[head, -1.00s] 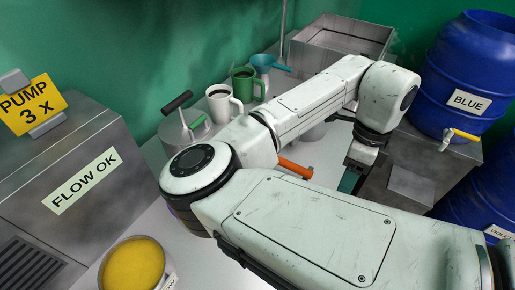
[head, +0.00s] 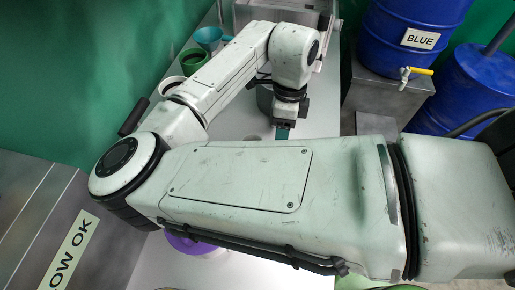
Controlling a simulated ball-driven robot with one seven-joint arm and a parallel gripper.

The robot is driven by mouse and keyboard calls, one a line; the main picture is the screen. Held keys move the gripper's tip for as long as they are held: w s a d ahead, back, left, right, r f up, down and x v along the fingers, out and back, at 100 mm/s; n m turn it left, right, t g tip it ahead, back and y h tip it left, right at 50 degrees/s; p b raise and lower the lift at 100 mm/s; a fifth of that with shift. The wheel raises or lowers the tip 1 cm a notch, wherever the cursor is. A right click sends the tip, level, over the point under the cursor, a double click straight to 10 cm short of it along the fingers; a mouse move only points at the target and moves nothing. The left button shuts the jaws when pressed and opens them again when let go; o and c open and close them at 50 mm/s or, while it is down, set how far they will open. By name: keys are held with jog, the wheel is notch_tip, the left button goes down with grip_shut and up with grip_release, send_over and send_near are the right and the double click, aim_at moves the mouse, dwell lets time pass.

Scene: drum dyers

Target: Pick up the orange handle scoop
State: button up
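The orange handle scoop does not show now; my arm covers much of the table. My gripper (head: 283,131) is at the end of my arm, above the pale table (head: 240,112), with a bit of teal fingertip showing. My forearm hides its lower part, so I cannot tell whether it is open or shut, or whether it holds anything.
A green mug (head: 194,62) and a teal funnel-like thing (head: 209,38) are at the back left. A blue drum (head: 408,32) with a yellow-handled tap (head: 416,71) is at right. A purple thing (head: 190,245) is below my arm.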

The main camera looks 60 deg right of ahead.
jog(key=shift+s+a+f+p, duration=0.1)
jog(key=shift+a+f+p, duration=0.1)
jog(key=shift+f, duration=0.85)
jog(key=shift+s+a+f+p, duration=0.15)
jog(key=shift+f+p, duration=0.05)
jog(key=shift+f, duration=0.9)
jog(key=shift+s+a+f+p, duration=0.1)
jog(key=shift+a+f+p, duration=0.1)
jog(key=shift+f, duration=0.85)
jog(key=shift+c, duration=0.5)
grip_shut()
